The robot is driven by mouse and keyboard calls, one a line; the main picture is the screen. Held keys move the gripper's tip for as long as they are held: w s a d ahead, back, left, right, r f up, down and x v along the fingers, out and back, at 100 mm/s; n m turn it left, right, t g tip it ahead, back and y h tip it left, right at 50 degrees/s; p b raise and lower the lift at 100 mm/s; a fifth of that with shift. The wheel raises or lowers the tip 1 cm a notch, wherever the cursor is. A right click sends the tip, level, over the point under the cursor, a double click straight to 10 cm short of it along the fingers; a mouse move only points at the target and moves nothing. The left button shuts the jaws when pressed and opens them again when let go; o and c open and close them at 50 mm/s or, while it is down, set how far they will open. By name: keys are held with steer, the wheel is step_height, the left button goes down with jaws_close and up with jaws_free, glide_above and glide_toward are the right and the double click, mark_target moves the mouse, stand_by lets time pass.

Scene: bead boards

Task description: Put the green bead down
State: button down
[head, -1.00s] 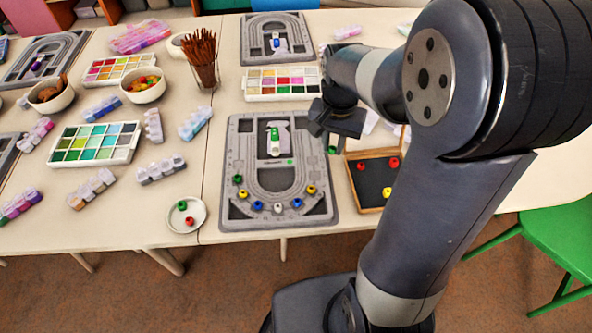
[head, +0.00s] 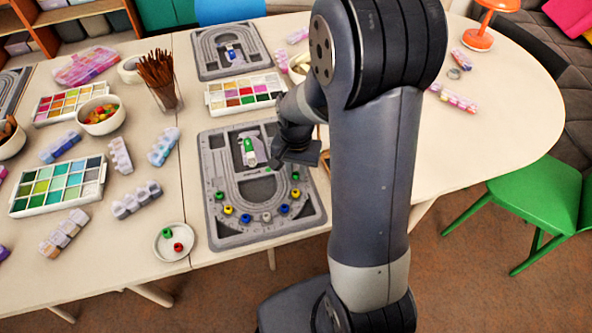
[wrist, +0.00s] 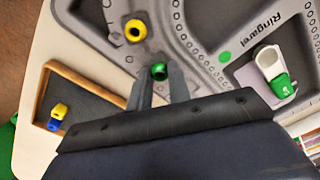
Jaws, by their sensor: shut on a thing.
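My gripper (wrist: 159,88) is shut on the green bead (wrist: 158,72), which sits between the fingertips. In the head view this green bead (head: 295,177) shows just below my gripper (head: 297,162), at the right side of the grey bead board (head: 222,228). It is by the right end of the curved row of beads, close to a yellow bead (head: 296,193). The yellow bead also shows in the wrist view (wrist: 135,30), a little apart from the held one. I cannot tell whether the held bead touches the board.
Another green bead (head: 220,196) ends the row on the left. A white dish (head: 160,250) with a green and a red bead lies left of the board. In the wrist view a wooden tray (wrist: 85,75) holds yellow and blue beads. My arm hides the table right of the board.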

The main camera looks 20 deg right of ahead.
steer(key=shift+f, duration=0.25)
steer(key=shift+f, duration=0.15)
steer(key=c, duration=1.3)
jaws_free()
step_height(320, 180, up, 13)
steer(key=shift+f+p, duration=0.2)
steer(key=shift+p, duration=0.5)
steer(key=shift+f, duration=0.1)
steer(key=shift+f+b, duration=0.55)
steer(key=shift+f, duration=3.85)
